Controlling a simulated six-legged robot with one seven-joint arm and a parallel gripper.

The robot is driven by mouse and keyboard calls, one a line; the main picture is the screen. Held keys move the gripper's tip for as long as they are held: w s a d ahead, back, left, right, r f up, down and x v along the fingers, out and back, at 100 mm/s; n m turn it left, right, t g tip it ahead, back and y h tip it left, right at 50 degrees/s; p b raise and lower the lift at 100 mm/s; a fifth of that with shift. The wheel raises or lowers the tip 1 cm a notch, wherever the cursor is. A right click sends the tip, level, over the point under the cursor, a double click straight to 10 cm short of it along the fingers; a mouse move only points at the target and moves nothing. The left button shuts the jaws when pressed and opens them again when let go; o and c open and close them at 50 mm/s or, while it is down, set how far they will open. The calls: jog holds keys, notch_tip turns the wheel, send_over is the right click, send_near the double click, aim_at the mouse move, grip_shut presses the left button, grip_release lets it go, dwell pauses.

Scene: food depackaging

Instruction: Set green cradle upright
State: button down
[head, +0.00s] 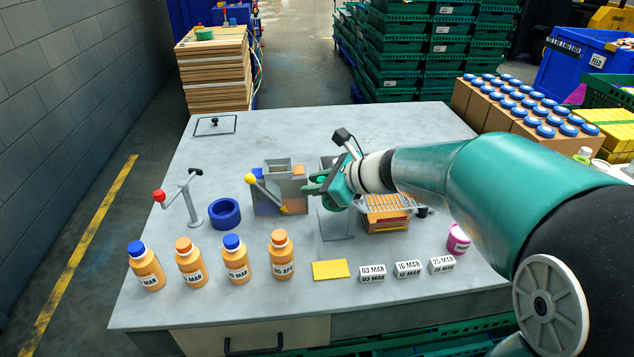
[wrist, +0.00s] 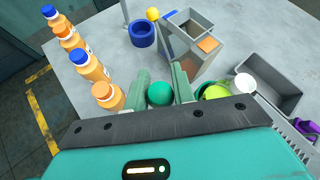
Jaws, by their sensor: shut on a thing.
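My gripper (head: 322,190) is over the middle of the table, beside the grey box, with its green fingers pointing left. In the wrist view, my gripper (wrist: 160,92) is shut on a smooth, round green part (wrist: 160,94) between its fingers. I take this part to belong to the green cradle. A darker green curved piece with a yellow-green round thing (wrist: 216,93) shows just right of the fingers; I cannot tell if it is joined to the held part. The gripper body hides what lies below, so the cradle's tilt cannot be told.
The grey box (head: 280,203) with a yellow lever is close beside the gripper. A blue ring (head: 224,212), a red-knobbed stand (head: 185,200) and several orange bottles (head: 235,262) stand left. A wire rack (head: 386,215) is right. The back left table is fairly clear.

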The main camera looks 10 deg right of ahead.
jog(key=shift+f, duration=0.15)
jog(key=c, duration=1.4)
grip_release()
jog(key=shift+w+f, duration=0.1)
jog(key=shift+o, duration=1.1)
jog(key=shift+w, duration=0.2)
jog(key=v, duration=1.4)
jog(key=shift+s+r, duration=0.25)
jog(key=shift+s, duration=0.1)
jog(key=shift+a, duration=0.15)
